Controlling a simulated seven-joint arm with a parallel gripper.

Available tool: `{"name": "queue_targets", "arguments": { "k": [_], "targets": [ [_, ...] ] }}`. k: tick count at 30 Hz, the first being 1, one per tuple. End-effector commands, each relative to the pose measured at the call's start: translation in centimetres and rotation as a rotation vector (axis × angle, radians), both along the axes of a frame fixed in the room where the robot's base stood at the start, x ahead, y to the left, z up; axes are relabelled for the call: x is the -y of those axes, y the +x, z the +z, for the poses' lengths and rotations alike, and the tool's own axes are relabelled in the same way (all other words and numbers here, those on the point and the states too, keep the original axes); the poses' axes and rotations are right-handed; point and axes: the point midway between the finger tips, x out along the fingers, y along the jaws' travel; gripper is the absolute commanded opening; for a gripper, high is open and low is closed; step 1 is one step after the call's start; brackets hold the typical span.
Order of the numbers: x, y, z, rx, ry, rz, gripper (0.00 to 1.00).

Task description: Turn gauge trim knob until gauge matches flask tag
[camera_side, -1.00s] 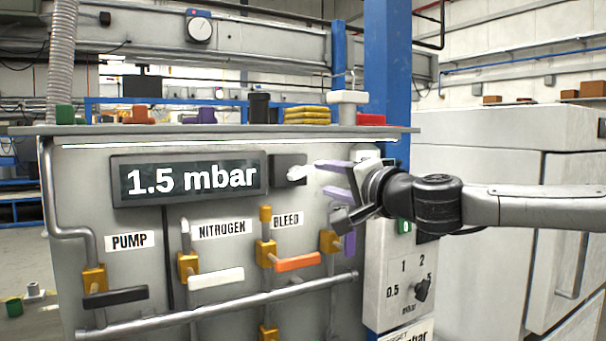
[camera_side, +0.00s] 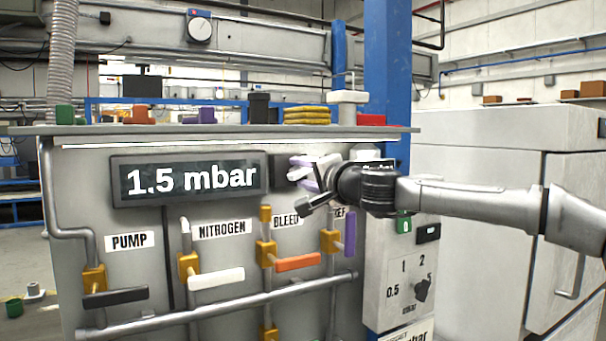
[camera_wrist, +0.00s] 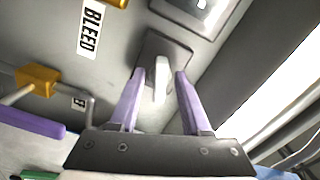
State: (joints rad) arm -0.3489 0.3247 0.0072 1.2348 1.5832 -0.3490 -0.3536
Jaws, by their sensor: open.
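The gauge (camera_side: 190,179) on the grey panel reads 1.5 mbar. The trim knob sits just right of it on a dark square plate (camera_wrist: 178,47); in the wrist view it is a white bar-shaped handle (camera_wrist: 161,78). My gripper (camera_wrist: 158,74) is open, with one purple finger on each side of the knob and gaps visible between them. In the side view my gripper (camera_side: 300,168) is in front of the knob and mostly hides it. A white tag (camera_side: 408,335) at the bottom edge is cut off; only the end of "mbar" reads.
Below the gauge are valves with black, white, orange (camera_side: 298,262) and purple (camera_side: 350,234) handles, labelled PUMP, NITROGEN, BLEED and one partly hidden. A box with a selector dial (camera_side: 422,291) stands right of them. A pipe (camera_side: 220,305) crosses the lower panel.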

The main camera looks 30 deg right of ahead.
Motion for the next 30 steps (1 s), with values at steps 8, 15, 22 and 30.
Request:
{"name": "queue_targets", "arguments": {
  "k": [8, 15, 22, 30],
  "targets": [
    [-0.02, -0.02, -0.04, -0.001, 0.000, 0.000, 0.03],
    [-0.03, -0.02, -0.06, -0.001, 0.014, 0.000, 0.00],
    [-0.04, 0.00, -0.12, -0.001, 0.149, 0.000, 0.00],
    [-0.05, -0.01, -0.11, -0.001, 0.177, 0.000, 0.00]
  ]
}}
